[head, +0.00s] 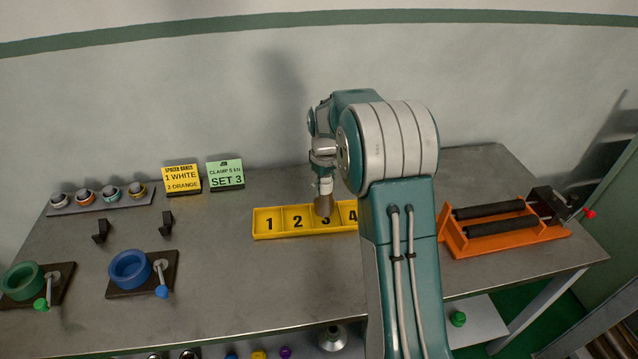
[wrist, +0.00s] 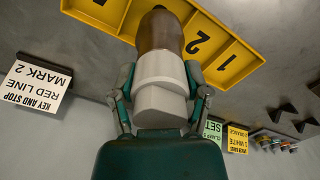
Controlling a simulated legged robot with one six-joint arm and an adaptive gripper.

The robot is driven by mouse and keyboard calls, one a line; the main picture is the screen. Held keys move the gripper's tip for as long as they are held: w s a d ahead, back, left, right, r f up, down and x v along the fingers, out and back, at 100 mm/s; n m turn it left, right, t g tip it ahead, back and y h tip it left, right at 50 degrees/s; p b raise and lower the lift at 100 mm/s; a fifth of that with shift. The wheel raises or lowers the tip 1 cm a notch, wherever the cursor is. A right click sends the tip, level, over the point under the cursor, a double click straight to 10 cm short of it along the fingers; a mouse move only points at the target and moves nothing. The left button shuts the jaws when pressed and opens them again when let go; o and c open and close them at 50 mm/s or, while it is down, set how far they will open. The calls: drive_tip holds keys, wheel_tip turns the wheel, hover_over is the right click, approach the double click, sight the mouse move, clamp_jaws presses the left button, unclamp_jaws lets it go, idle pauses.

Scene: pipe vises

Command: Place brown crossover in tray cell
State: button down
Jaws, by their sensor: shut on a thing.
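The brown crossover (head: 324,205) hangs below my gripper (head: 323,184) in the head view, over the cell marked 3 of the yellow tray (head: 268,234). In the wrist view, my gripper (wrist: 160,76) is shut, with its fingers on either side of a pale grey section below the brown body of the crossover (wrist: 160,32). The tray (wrist: 235,66) lies beyond it there, with numbers 1 and 2 showing. I cannot tell whether the crossover touches the tray floor. My arm hides the right end of the tray, by cell 4, in the head view.
A blue ring vise (head: 129,268) and a green one (head: 22,281) stand at the left. Yellow (head: 182,179) and green (head: 225,174) sign cards stand behind. An orange roller stand (head: 505,232) is at the right.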

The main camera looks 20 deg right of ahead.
sight(326, 196)
drive_tip(key=shift+w+d+f, duration=0.1)
drive_tip(key=shift+d+f, duration=0.1)
drive_tip(key=shift+f, duration=0.7)
drive_tip(key=shift+w+d+f, duration=0.1)
drive_tip(key=shift+d+f, duration=0.1)
drive_tip(key=shift+f, duration=0.7)
drive_tip(key=shift+f, duration=0.1)
drive_tip(key=shift+c, duration=0.3)
unclamp_jaws()
drive_tip(key=shift+s+f, duration=0.1)
